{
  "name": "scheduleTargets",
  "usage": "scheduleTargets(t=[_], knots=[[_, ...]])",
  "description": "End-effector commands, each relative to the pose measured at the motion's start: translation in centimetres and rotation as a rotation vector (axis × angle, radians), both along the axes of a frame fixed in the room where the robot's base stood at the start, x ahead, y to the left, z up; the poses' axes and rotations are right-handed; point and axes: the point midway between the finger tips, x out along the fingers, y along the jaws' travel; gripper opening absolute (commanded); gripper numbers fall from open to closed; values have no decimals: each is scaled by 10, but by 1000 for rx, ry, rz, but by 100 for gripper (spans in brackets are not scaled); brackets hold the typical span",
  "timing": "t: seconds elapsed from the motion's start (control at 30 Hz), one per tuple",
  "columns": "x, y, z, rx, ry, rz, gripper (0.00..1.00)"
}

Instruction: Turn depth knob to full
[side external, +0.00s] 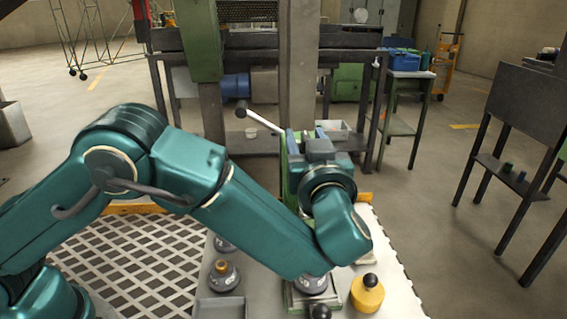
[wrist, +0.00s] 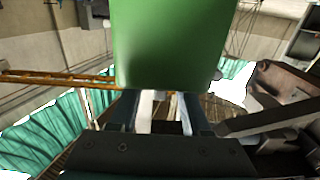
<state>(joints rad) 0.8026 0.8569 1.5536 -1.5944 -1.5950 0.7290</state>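I cannot tell for sure which part is the depth knob. A green machine part (side external: 291,160) stands upright just beyond my gripper (side external: 308,136) in the side view. A pale lever with a black ball end (side external: 241,108) slants up to the left from beside it. In the wrist view a flat green face (wrist: 175,45) fills the upper middle, in front of my gripper (wrist: 160,108). The two dark fingers with pale pads stand apart, with a narrow gap and nothing clearly held. The green face hides what lies beyond the fingertips; my wrist hides part of the machine in the side view.
On the pale bench (side external: 395,262) stand a yellow round piece with a black top (side external: 367,293) and a dark piece with a yellow top (side external: 224,275). A grey post (side external: 299,70) rises behind my gripper. A lattice grate (side external: 130,262) lies at left.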

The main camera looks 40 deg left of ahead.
Motion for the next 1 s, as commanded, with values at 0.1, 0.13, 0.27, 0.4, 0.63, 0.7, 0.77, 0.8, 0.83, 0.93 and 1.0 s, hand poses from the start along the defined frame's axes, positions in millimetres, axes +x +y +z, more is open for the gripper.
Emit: scheduleTargets(t=[0.1, 0.13, 0.27, 0.4, 0.63, 0.7, 0.77, 0.8, 0.83, 0.93, 1.0], knots=[[-1, -1, -1, 0, 1, -1, 48], [-2, -2, -1, 0, 1, -2, 48], [-11, -13, -1, -1, 1, -5, 48], [-24, -27, -1, -1, 1, -5, 48], [-36, -37, 0, 0, 0, -1, 48], [-36, -37, 0, 0, 0, 0, 48], [-36, -37, 0, 0, 0, 0, 48], [-36, -37, 0, 0, 0, 0, 48], [-36, -37, 0, 0, 0, 0, 48], [-35, -36, 2, -1, -4, -2, 48], [-31, -35, 12, -6, -18, -13, 48]])
